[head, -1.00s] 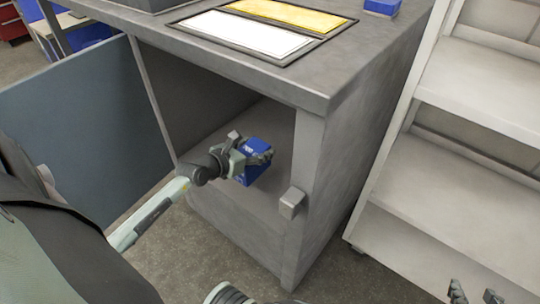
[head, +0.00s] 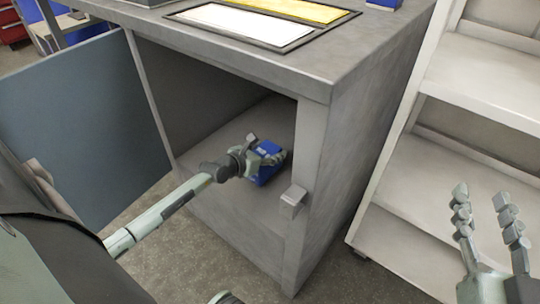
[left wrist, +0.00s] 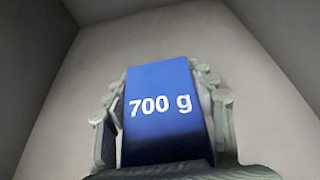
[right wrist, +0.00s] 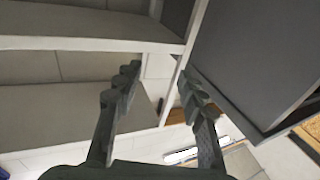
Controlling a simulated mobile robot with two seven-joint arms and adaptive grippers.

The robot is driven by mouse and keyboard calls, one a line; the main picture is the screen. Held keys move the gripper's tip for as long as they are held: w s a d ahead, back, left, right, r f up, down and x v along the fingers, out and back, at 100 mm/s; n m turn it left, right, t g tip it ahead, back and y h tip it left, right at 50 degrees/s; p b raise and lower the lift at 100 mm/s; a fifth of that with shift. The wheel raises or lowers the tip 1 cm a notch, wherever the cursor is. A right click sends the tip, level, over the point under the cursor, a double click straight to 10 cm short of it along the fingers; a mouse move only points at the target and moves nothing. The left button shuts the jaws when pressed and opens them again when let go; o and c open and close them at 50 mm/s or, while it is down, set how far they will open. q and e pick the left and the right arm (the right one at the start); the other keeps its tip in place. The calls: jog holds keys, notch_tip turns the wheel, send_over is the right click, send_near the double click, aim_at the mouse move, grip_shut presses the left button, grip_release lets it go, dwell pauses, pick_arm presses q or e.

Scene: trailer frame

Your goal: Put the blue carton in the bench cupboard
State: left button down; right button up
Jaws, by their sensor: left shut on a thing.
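The blue carton (head: 267,174) is inside the bench cupboard (head: 224,215), just above or on its floor; I cannot tell which. My left gripper (head: 266,156) is shut on it, with a finger on each side. In the left wrist view the carton (left wrist: 167,112) shows "700 g" on its face, between the fingers (left wrist: 165,120). The cupboard's blue-grey door (head: 85,130) stands open to the left. My right gripper (head: 490,225) is open and empty, in front of the shelf at the right. It also shows in the right wrist view (right wrist: 155,85).
The bench top (head: 330,62) overhangs the cupboard opening and carries a white and yellow panel (head: 245,25). A grey block (head: 292,201) sticks out at the opening's right edge. A white shelf unit (head: 440,190) stands to the right.

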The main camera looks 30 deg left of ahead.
pick_arm(q)
jog(key=shift+f, duration=0.5)
pick_arm(e)
jog(key=shift+s+a+r+t+y, duration=0.15)
jog(key=shift+r+t, duration=0.1)
jog(key=shift+r, duration=0.25)
jog(key=shift+s+a+r+t+y, duration=0.1)
jog(key=shift+a+r+t+y, duration=0.1)
jog(key=shift+r, duration=0.35)
jog(key=shift+s+a+r+t+y, duration=0.15)
jog(key=shift+r+t, duration=0.1)
jog(key=shift+r, duration=0.25)
pick_arm(q)
jog(key=c, duration=0.6)
grip_release()
jog(key=shift+f, duration=0.2)
jog(key=shift+o, duration=0.2)
pick_arm(e)
jog(key=shift+s+r, duration=0.1)
jog(key=shift+r, duration=0.05)
pick_arm(q)
jog(key=shift+r, duration=0.1)
